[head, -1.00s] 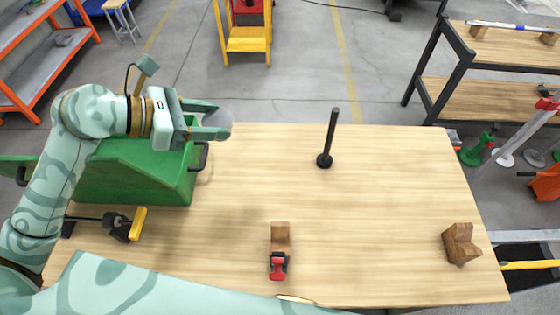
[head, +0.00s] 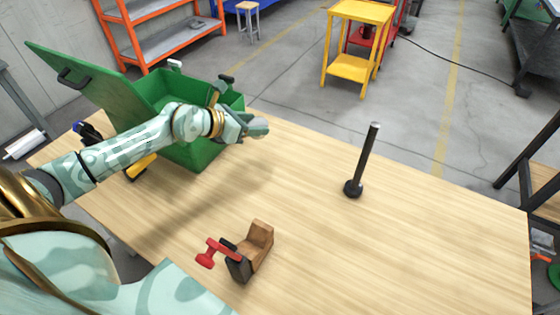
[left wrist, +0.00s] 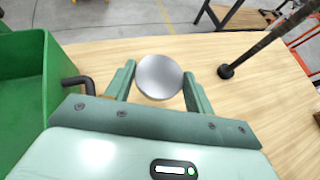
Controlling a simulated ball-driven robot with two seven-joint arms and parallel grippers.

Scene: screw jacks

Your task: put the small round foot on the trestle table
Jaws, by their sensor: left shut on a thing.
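The small round foot (left wrist: 159,76) is a smooth grey disc in the left wrist view. My left gripper (left wrist: 158,82) is shut on it, with one finger at each side. In the head view my left gripper (head: 257,127) is held out just right of the green box, above the far left edge of the table; the foot is hard to make out there. The trestle table (head: 310,190) has a pale wooden top, and the left wrist view shows its top (left wrist: 245,100) beyond the foot. My right gripper is out of view.
An open green box (head: 195,150) stands on the table's left end. A black rod on a round base (head: 361,160) stands upright right of the middle. A wooden block with a red-handled clamp (head: 248,250) is near the front. The table's middle is clear.

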